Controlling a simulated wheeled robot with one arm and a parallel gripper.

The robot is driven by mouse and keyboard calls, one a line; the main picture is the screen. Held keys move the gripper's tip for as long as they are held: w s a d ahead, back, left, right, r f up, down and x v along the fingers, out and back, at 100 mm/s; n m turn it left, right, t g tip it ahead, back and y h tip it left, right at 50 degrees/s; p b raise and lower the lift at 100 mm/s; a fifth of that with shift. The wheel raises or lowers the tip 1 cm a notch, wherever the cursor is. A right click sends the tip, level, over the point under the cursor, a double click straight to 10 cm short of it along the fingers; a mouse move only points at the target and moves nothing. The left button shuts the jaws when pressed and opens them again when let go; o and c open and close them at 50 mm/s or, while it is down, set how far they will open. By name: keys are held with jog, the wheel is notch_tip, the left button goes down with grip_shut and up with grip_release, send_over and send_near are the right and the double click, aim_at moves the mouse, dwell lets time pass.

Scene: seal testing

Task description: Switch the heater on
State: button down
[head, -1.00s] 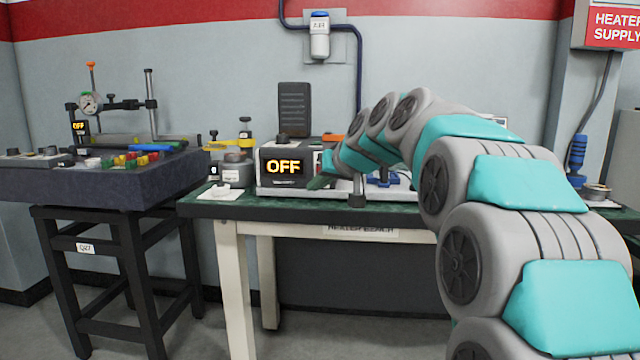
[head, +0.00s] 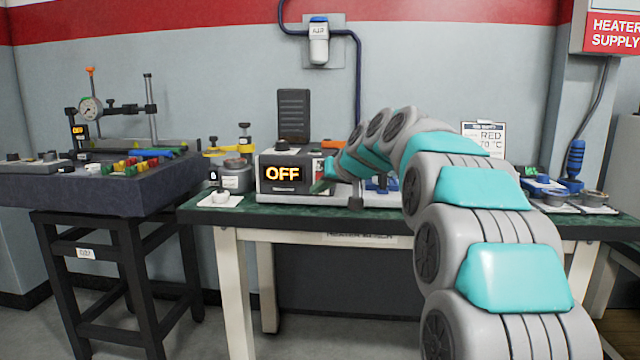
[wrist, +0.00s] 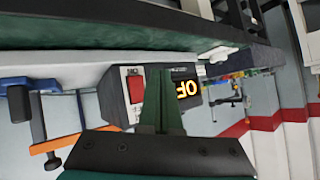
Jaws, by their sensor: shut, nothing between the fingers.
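The heater (head: 300,195) is a grey box on the green-topped bench, and its lit display (head: 283,173) reads OFF. In the wrist view the display (wrist: 187,89) is partly hidden by my fingers, and a red switch (wrist: 135,84) sits beside it on the same box. My gripper (head: 320,186) is shut and empty, with its green fingers at the right end of the heater's front. In the wrist view my gripper (wrist: 160,80) points at the box between the red switch and the display. I cannot tell if the fingers touch the box.
The green bench (head: 265,215) carries a small pot (head: 236,177) left of the heater and blue fixtures (head: 545,184) at the right. A dark testing table (head: 95,190) with gauges stands at left. A HEATER SUPPLY box (head: 610,30) hangs at upper right.

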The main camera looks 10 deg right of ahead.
jog(key=shift+w+d+f, duration=0.15)
jog(key=shift+w+d, duration=0.1)
jog(key=shift+w, duration=0.55)
jog(key=shift+w+d+f, duration=0.15)
jog(key=shift+w+d, duration=0.1)
jog(key=shift+w, duration=0.55)
jog(key=shift+w, duration=0.1)
dwell(0.7)
jog(key=shift+w+d, duration=0.15)
jog(key=shift+w, duration=0.15)
jog(key=shift+w, duration=0.25)
dwell(0.6)
jog(key=shift+s, duration=0.1)
jog(key=shift+s+f, duration=0.1)
jog(key=shift+s, duration=0.5)
dwell(0.3)
